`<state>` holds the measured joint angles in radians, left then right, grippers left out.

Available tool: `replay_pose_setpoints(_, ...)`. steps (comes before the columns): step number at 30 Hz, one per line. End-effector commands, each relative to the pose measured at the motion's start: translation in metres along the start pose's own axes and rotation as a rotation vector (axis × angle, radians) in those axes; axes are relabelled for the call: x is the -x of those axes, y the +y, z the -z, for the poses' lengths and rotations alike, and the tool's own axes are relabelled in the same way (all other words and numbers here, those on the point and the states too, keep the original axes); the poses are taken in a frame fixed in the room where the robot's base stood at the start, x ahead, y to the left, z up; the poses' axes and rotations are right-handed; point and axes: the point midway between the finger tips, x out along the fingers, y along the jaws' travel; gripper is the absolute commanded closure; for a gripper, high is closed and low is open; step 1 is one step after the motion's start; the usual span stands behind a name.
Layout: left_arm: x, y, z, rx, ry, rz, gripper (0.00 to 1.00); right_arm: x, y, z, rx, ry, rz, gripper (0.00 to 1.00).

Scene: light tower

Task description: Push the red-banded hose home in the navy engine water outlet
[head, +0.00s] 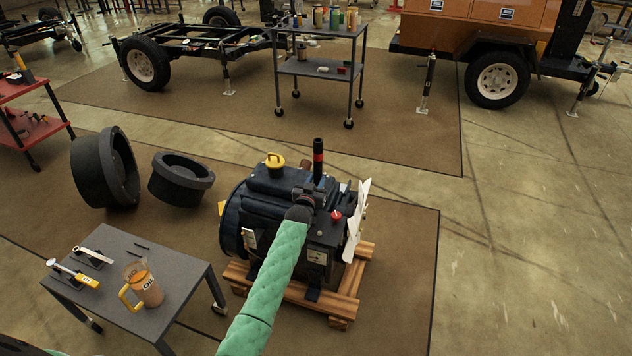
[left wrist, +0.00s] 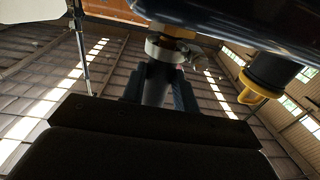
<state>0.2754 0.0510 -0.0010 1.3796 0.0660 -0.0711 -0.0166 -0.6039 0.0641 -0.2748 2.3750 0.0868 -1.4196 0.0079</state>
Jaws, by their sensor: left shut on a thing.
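The navy engine (head: 270,205) sits on a wooden pallet in the middle of the head view. The black hose with a red band (head: 318,158) stands upright above the engine's top. My left gripper (head: 309,194), at the end of the green-sleeved arm, is shut on the hose low down. In the left wrist view, the gripper (left wrist: 158,90) has its dark fingers either side of the hose (left wrist: 155,84). A pale metal ring (left wrist: 165,50) shows at the hose's end by the engine. The outlet's mouth is hidden, so I cannot tell how deep the hose sits.
A yellow cap (head: 274,161) and a red cap (head: 336,215) stand on the engine near the hose. A white fan (head: 356,222) is at its right side. A grey table (head: 185,262) with a jug stands front left. Floor at the right is clear.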

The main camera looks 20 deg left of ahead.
Motion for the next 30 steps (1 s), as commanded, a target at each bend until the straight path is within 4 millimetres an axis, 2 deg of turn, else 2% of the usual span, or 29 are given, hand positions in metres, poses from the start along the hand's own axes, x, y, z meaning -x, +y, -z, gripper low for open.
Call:
replay_pose_setpoints(5, 0.0, 0.0, -0.004, 0.0, 0.0, 0.0, 1.0, -0.002, 0.001, -0.001, 0.0, 0.0, 0.0, 0.64)
replay_pose_setpoints(6, 0.0, 0.0, -0.004, 0.0, 0.0, 0.0, 0.65, -0.002, 0.0, -0.001, 0.0, 0.0, 0.0, 0.64)
replay_pose_setpoints(9, 0.0, 0.0, -0.004, 0.0, -0.001, 0.0, 0.45, -0.002, 0.0, -0.001, 0.0, 0.0, 0.0, 0.64)
replay_pose_setpoints(19, 0.001, 0.0, -0.007, 0.0, -0.004, 0.0, 0.45, -0.001, 0.002, -0.001, -0.001, -0.004, -0.003, 0.64)
replay_pose_setpoints(24, 0.001, 0.0, -0.007, 0.0, -0.005, 0.0, 0.45, 0.009, 0.013, -0.006, -0.011, -0.042, -0.031, 0.64)
replay_pose_setpoints(30, 0.034, 0.001, -0.01, 0.0, -0.006, -0.001, 0.45, -0.002, 0.009, -0.006, -0.005, -0.025, -0.017, 0.64)
